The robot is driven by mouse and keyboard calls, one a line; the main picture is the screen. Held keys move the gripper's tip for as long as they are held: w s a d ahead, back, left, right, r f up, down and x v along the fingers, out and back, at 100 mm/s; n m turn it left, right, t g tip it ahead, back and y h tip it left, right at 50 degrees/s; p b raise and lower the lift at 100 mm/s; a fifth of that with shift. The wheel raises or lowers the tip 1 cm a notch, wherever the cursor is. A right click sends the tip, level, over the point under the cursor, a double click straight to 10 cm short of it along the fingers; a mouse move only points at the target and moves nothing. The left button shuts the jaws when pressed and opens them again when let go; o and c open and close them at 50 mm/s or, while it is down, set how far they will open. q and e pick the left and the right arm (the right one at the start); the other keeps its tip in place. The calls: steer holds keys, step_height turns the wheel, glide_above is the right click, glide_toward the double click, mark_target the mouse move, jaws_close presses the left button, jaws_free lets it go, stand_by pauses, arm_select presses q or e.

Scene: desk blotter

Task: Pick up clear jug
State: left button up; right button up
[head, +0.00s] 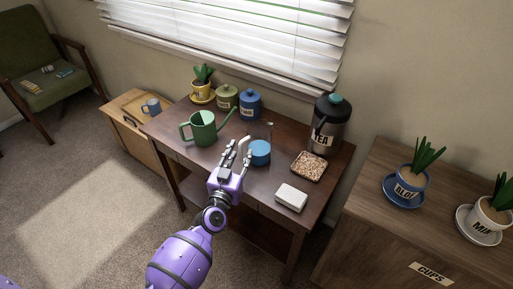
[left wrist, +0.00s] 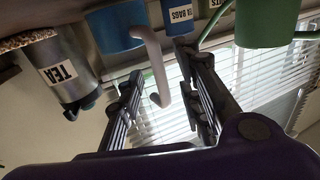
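The clear jug (head: 260,153) stands upright on the dark wooden desk (head: 215,164). Its see-through upper body hardly shows; a blue lower part and a pale curved handle on its left stand out. In the left wrist view, which is upside down, the blue part (left wrist: 115,28) is at the top and the handle hangs down from it. My left gripper (head: 237,157) is open at the handle side of the jug. In the wrist view the handle lies between its two spread fingers; I cannot tell whether they touch it. My right gripper is not in view.
A green watering can (head: 204,128) stands left of the jug. Blue (head: 250,104) and green (head: 227,97) canisters and a potted plant (head: 201,88) are behind. A tea dispenser (head: 328,124), a seed tray (head: 308,166) and a white box (head: 291,197) are to the right.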

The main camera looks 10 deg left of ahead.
arm_select(q)
jaws_close()
steer(key=shift+r, duration=0.1)
stand_by(0.4)
